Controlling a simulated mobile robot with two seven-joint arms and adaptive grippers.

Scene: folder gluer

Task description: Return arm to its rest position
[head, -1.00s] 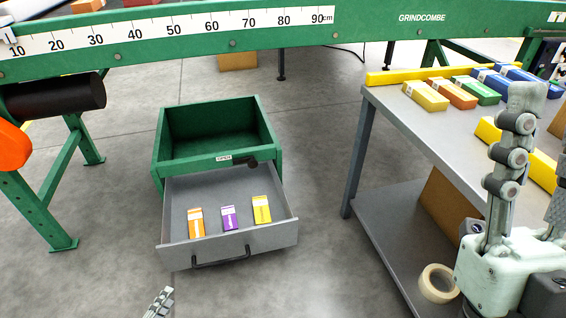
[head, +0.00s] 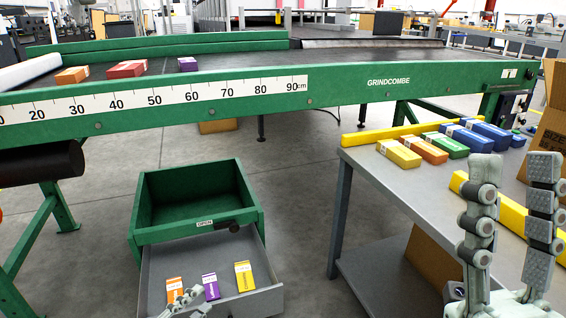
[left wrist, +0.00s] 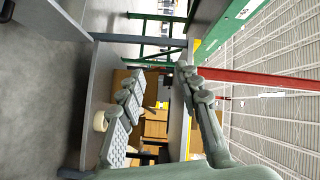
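My left gripper (head: 186,302) shows only its fingertips at the bottom of the head view, in front of the open drawer. In the left wrist view its two fingers (left wrist: 160,92) stand apart with nothing between them. My right gripper (head: 512,215) stands upright at the right of the head view, in front of the grey table (head: 390,182). Its two fingers are apart and empty.
A green cabinet (head: 143,213) has its grey drawer (head: 152,262) pulled out, holding orange, purple and yellow boxes. The green conveyor (head: 345,85) crosses behind. Several coloured boxes and yellow bars lie on the table. Grey floor (head: 300,220) is clear between cabinet and table.

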